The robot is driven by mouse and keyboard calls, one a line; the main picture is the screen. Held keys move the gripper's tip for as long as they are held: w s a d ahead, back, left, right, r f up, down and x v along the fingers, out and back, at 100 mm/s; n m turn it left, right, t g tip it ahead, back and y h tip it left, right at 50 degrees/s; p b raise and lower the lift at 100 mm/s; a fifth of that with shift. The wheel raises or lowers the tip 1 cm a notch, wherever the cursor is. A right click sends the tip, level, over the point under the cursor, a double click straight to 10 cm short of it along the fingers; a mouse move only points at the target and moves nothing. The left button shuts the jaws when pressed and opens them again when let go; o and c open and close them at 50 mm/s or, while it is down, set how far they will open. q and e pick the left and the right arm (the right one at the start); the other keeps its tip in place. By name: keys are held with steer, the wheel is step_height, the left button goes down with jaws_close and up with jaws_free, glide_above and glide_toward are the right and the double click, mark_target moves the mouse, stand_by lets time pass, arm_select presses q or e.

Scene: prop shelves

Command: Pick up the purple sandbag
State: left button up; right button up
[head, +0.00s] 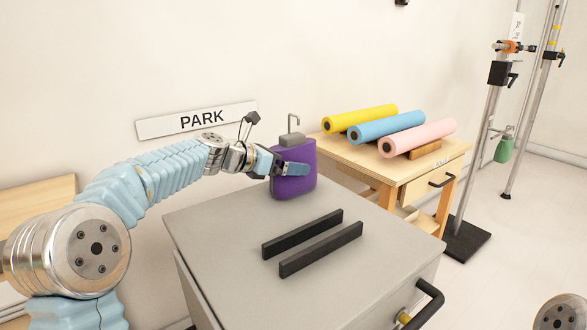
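The purple sandbag (298,184) stands upright at the back of the grey cabinet top (215,232), with a grey clamp and hook (292,134) at its top. My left gripper (290,167) reaches in from the left at the bag's middle. The bag's base seems to rest on the cabinet. My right gripper is out of view.
Two black rails (312,242) lie on the cabinet top in front of the bag. A wooden table (400,172) behind right holds yellow, blue and pink rolls (418,138). A PARK sign (196,120) is on the wall. Metal stands (478,150) rise at right.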

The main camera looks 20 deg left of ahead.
arm_select(q)
steer(key=c, duration=1.8)
steer(key=shift+r, duration=0.2)
jaws_close()
steer(key=shift+r, duration=0.1)
